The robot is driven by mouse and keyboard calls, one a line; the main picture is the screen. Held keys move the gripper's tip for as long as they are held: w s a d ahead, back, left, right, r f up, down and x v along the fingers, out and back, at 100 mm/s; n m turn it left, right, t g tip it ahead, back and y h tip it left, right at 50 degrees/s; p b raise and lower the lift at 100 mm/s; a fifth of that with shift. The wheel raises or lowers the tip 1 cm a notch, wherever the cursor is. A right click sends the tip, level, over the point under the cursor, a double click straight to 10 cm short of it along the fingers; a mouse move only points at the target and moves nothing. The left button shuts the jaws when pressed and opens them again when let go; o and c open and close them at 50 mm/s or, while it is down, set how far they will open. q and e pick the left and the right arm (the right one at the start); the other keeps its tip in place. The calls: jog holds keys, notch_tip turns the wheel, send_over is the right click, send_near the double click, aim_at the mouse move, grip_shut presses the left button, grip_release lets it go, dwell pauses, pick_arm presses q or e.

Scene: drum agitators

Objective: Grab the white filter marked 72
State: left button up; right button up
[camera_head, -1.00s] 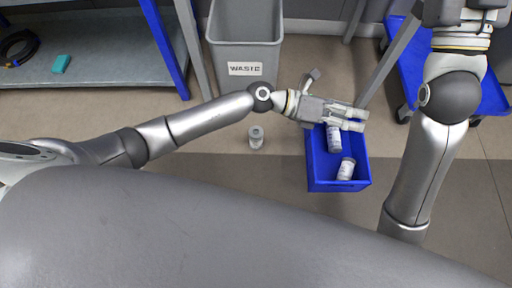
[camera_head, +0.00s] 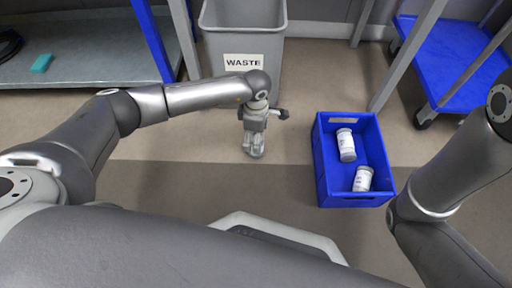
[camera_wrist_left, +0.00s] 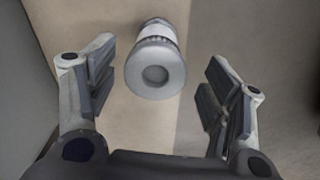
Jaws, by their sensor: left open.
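A white and grey cylindrical filter (camera_wrist_left: 156,65) stands on the floor in the left wrist view, its round grey end facing the camera. No number can be read on it. My left gripper (camera_head: 254,152) is open and points down at the floor in front of the waste bin. In the left wrist view its fingers stand on both sides of the filter, with clear gaps. In the head view the gripper hides this filter. Two other white filters lie in the blue crate, the upper one (camera_head: 346,145) and the lower one (camera_head: 363,179); their marks are unreadable. My right gripper is out of view.
A blue crate (camera_head: 321,172) stands on the floor right of my left gripper. A grey waste bin (camera_head: 243,88) stands behind the gripper. A metal shelf (camera_head: 90,70) is at the left and a blue cart (camera_head: 450,55) at the back right. Floor between gripper and crate is clear.

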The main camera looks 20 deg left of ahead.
aim_at(251, 155)
pick_arm(q)
jog(key=shift+w+d+f+b, duration=0.1)
jog(key=shift+w+f+b, duration=0.05)
jog(key=shift+f+b, duration=1.25)
jog(key=shift+w+d+f+b, duration=0.1)
jog(key=shift+f+b, duration=1.2)
jog(key=shift+f, duration=0.2)
jog(key=c, duration=1.1)
jog(key=shift+a+r, duration=0.1)
jog(key=shift+r, duration=0.1)
